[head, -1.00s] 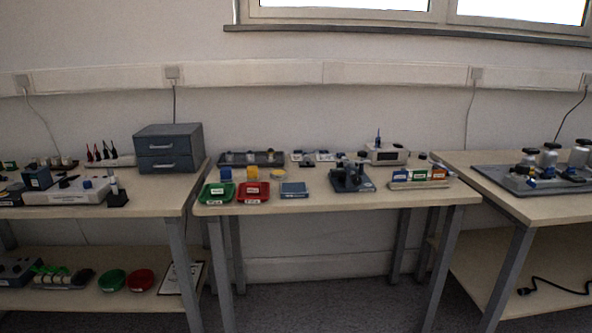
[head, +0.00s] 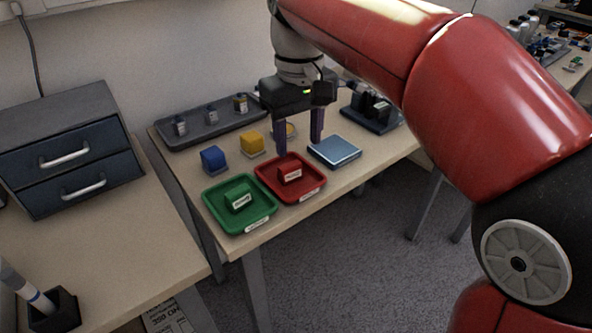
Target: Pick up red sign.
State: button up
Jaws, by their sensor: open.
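A small red block with a white label (head: 289,174), which looks like the red sign, sits in a shallow red tray (head: 315,183) near the front of the middle table. The tray has a white label on its front rim. My gripper (head: 299,139) points down with its two dark fingers apart and nothing between them. It appears above and behind the red tray, apart from the block; its exact height is hard to tell. A round yellow item (head: 290,130) is partly hidden behind the fingers.
A green tray (head: 211,197) with a green block (head: 238,199) stands left of the red tray. A blue flat box (head: 334,151) is to its right. A grey tray (head: 180,136) and a drawer unit (head: 65,150) are farther left.

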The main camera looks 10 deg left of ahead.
aim_at(290, 165)
jog(key=shift+w+a+f, duration=0.1)
jog(key=shift+a+f, duration=0.55)
jog(key=shift+a, duration=0.2)
jog(key=f, duration=0.4)
jog(key=f+b, duration=0.1)
jog(key=f, duration=0.1)
jog(key=shift+w+f, duration=0.2)
jog(key=shift+w, duration=0.1)
jog(key=c, duration=0.7)
jog(key=shift+r, duration=0.15)
